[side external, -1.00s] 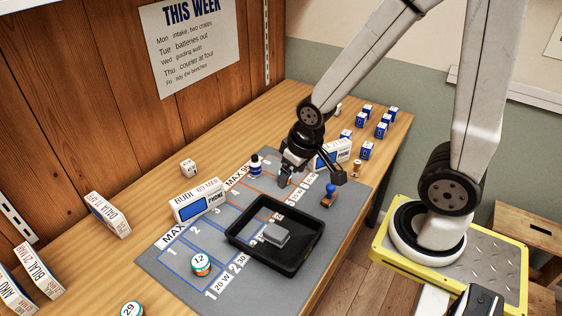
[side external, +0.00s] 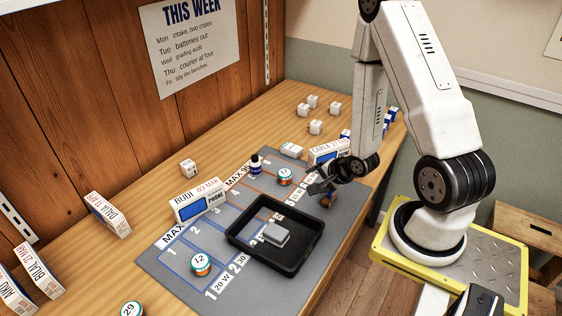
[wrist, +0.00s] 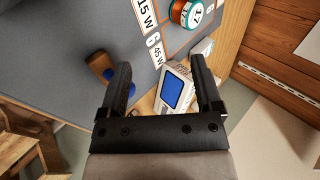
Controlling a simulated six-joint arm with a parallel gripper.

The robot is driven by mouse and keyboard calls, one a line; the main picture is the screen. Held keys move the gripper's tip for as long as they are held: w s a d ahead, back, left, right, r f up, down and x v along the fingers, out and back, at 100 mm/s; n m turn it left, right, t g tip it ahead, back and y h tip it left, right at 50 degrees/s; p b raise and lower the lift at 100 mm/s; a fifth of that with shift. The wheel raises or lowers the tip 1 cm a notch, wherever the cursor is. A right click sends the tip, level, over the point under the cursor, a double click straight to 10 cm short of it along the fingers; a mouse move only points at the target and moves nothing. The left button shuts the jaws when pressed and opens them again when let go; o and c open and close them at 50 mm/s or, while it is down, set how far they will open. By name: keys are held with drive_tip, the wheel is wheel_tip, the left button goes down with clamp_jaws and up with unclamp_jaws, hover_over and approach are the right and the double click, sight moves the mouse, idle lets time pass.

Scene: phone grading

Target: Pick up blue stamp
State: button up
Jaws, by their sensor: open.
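The blue stamp, with a blue handle and a brown wooden part (side external: 327,201), is at the right edge of the grey mat in the side view, partly hidden by my gripper (side external: 318,186). In the wrist view the stamp (wrist: 100,64) lies left of my gripper (wrist: 158,64), beside the left finger, which hides part of it. The stamp is outside the gap between the fingers. My gripper is open and empty.
A black tray (side external: 240,240) with a grey block (side external: 276,235) is left of the gripper. A numbered round tub (side external: 284,176) and a phone box (side external: 325,153) stand close by. Another phone box (side external: 198,203) and tub (side external: 201,264) are further left. Several white cubes (side external: 316,127) sit behind.

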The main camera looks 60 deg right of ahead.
sight(330, 193)
drive_tip(key=s+f+m+t, duration=0.1)
drive_tip(key=m, duration=0.2)
drive_tip(key=s+d+f+m+t+h, duration=0.1)
drive_tip(key=s+m, duration=0.1)
drive_tip(key=m, duration=0.2)
drive_tip(key=s+f+m+t, duration=0.1)
drive_tip(key=s+m, duration=0.1)
drive_tip(key=m, duration=0.2)
drive_tip(key=shift+s+d+h, duration=0.1)
drive_tip(key=shift+d+h, duration=0.2)
drive_tip(key=shift+h, duration=0.1)
drive_tip(key=m, duration=0.2)
drive_tip(key=s+m+t+h, duration=0.1)
drive_tip(key=s+m, duration=0.1)
drive_tip(key=m, duration=0.1)
drive_tip(key=shift+s+r+m+t+h, duration=0.2)
drive_tip(key=shift+s+m+t+h, duration=0.05)
drive_tip(key=shift+m+t+h, duration=0.05)
drive_tip(key=shift+w+d, duration=0.1)
drive_tip(key=shift+w, duration=0.05)
drive_tip(key=shift+x, duration=1.2)
drive_tip(key=shift+w+f, duration=0.1)
drive_tip(key=shift+x, duration=2.45)
clamp_jaws()
